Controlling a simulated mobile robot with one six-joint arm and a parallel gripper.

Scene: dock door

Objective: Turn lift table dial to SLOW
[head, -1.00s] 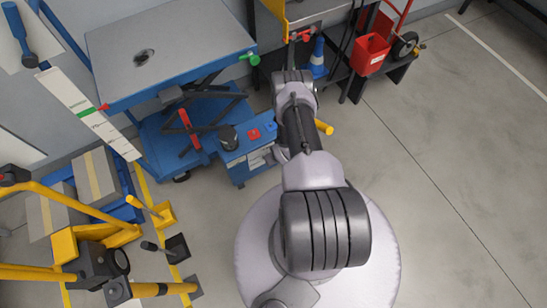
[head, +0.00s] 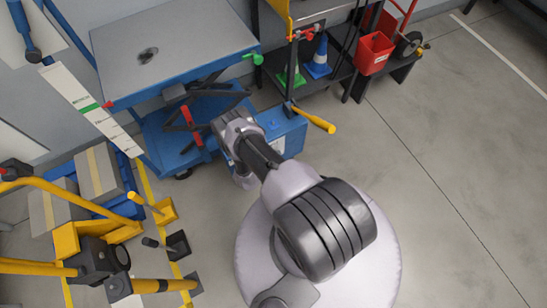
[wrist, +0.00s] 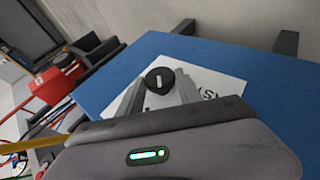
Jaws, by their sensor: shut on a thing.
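The dial (wrist: 161,76) is a black round knob with a white pointer line, on the blue top of the control box (wrist: 120,75) in the wrist view. A white label (wrist: 228,85) with partly hidden black lettering lies around it. My gripper (wrist: 158,88) is shut on the dial, one grey finger on each side. In the head view my arm hides the dial and the gripper; part of the blue control box (head: 290,132) shows. The lift table (head: 185,45) has a grey top and blue frame, behind the box. I cannot read the dial's setting.
A yellow handle (head: 316,119) sticks out right of the box. Yellow equipment (head: 100,240) stands at left. The floor on the right is clear.

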